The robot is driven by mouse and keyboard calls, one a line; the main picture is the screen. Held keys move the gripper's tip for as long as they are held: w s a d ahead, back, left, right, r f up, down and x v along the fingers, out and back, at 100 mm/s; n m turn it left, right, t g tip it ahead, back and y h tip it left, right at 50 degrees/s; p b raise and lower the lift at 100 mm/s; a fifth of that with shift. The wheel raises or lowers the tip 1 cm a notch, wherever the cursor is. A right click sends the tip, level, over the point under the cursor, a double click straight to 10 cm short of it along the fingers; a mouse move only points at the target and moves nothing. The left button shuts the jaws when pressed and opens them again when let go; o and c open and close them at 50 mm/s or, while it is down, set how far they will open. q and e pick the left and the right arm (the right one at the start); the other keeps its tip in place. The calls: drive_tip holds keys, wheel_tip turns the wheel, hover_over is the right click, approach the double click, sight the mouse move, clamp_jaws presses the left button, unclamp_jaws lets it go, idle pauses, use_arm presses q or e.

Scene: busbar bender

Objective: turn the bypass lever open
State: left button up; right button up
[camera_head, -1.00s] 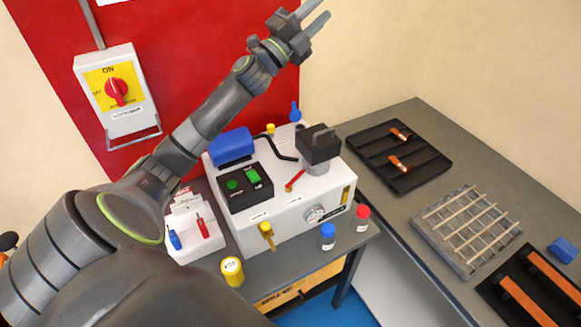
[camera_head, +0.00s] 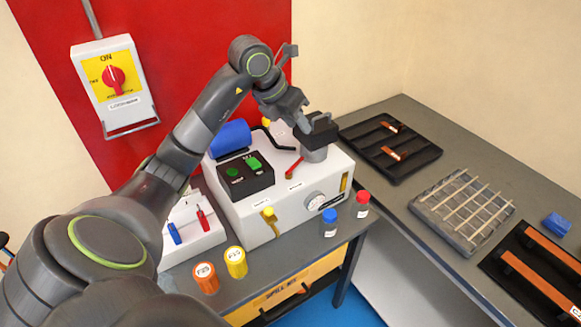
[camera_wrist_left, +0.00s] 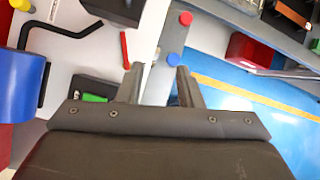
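The white bender machine (camera_head: 275,215) stands on the grey table. A short red lever (camera_head: 295,166) slants on its top, between the green-button box and the dark bending head (camera_head: 316,135). The red lever also shows in the wrist view (camera_wrist_left: 124,50), just beyond a fingertip. A yellow handle (camera_head: 269,216) sits on the machine's front face. Labels are too small to read, so I cannot tell which one is the bypass lever. My left gripper (camera_head: 303,121) is above the machine near the bending head. Its fingers are apart and empty in the wrist view (camera_wrist_left: 160,85). My right gripper is out of view.
A blue cylinder (camera_head: 230,138) and a black bent rod (camera_head: 273,139) are at the machine's back. Blue-capped (camera_head: 329,218) and red-capped (camera_head: 362,202) bottles stand in front, with orange (camera_head: 205,276) and yellow (camera_head: 236,261) jars at left. A black tray (camera_head: 382,158) lies right.

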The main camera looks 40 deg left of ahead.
use_arm(q)
drive_tip(key=s+a+n+y, duration=0.1)
drive_tip(key=s+a+y, duration=0.1)
drive_tip(key=a, duration=0.1)
drive_tip(key=b, duration=0.6)
approach(295, 164)
drive_tip(key=shift+n+g, duration=0.4)
drive_tip(key=p+x, duration=0.1)
drive_tip(key=x, duration=0.6)
drive_tip(key=shift+w+p, duration=0.4)
drive_tip(key=shift+w, duration=0.1)
clamp_jaws()
